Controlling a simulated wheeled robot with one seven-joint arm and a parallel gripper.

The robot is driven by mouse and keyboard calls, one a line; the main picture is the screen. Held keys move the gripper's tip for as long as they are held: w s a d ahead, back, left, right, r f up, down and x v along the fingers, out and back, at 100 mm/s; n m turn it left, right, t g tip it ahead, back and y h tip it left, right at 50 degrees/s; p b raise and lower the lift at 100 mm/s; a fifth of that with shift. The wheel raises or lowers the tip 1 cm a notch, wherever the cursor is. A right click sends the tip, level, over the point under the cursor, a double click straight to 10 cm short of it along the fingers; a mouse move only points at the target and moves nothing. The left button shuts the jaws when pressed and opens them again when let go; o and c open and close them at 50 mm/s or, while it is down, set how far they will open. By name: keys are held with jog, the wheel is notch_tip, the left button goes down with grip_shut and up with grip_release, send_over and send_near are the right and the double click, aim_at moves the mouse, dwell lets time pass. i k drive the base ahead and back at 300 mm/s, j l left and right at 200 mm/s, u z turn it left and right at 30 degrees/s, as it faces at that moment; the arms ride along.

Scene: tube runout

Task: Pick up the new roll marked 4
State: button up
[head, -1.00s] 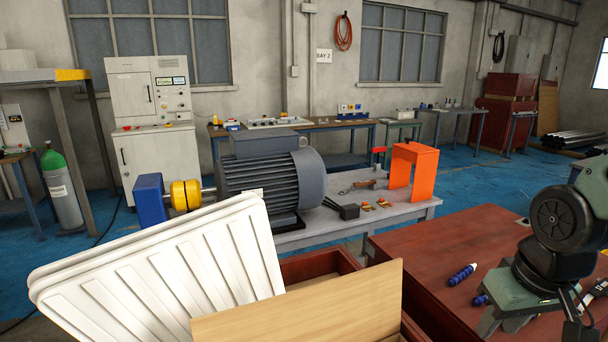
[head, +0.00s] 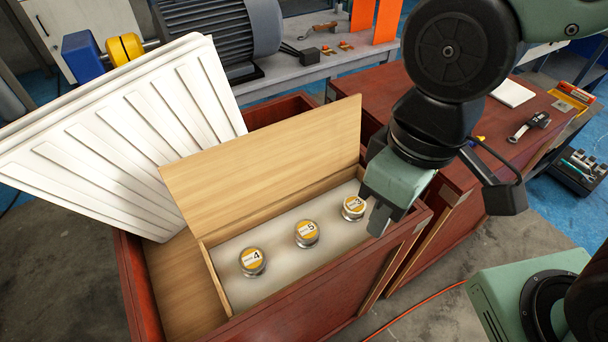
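The roll marked 4 (head: 253,262) is a small round metal-sided piece with a yellow and white label. It stands at the left end of a row on the pale floor of a wooden compartment. The roll marked 5 (head: 306,233) is in the middle and the roll marked 3 (head: 353,208) is at the right. My gripper (head: 376,222) hangs at the right end of the compartment, beside the roll marked 3 in the picture and well to the right of the roll marked 4. Its fingertips are dark and small, so its opening is unclear.
The compartment sits in a red wooden crate (head: 388,270). A raised wooden board (head: 270,165) stands along its back edge. White ribbed panels (head: 130,130) lean at the left. A red bench (head: 440,120) and a grey table with a motor (head: 215,35) stand behind.

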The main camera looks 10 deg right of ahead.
aim_at(252, 261)
jog(key=k+j+z, duration=0.25)
jog(key=k+j, duration=0.65)
jog(key=j, duration=0.1)
